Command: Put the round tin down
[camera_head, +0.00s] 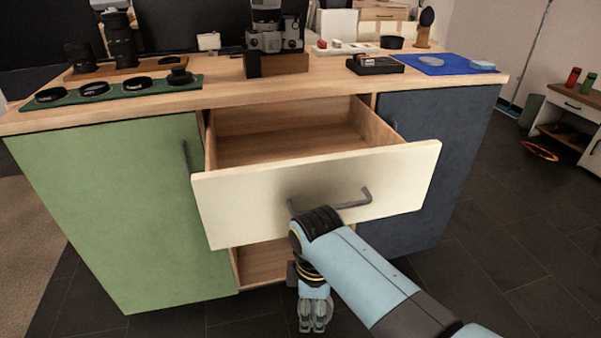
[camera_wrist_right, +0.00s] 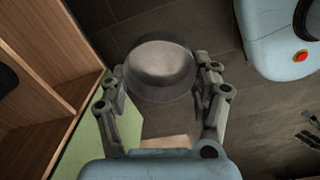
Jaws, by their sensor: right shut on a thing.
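The round tin (camera_wrist_right: 160,66), grey with a shallow dished face, sits between the fingers of my right gripper (camera_wrist_right: 163,84) in the right wrist view. The fingers are shut on its two sides, and dark floor tiles show beyond it. In the head view my right gripper (camera_head: 318,322) points down in front of the cabinet, low, below the open drawer. I cannot make out the tin in the head view.
The cream drawer (camera_head: 318,192) stands pulled out, its visible inside empty, just above my right wrist. An open compartment (camera_head: 262,262) lies below it, between a green door (camera_head: 110,215) and a dark blue door (camera_head: 432,160). The wooden top (camera_head: 225,92) holds camera gear and a blue mat (camera_head: 450,64).

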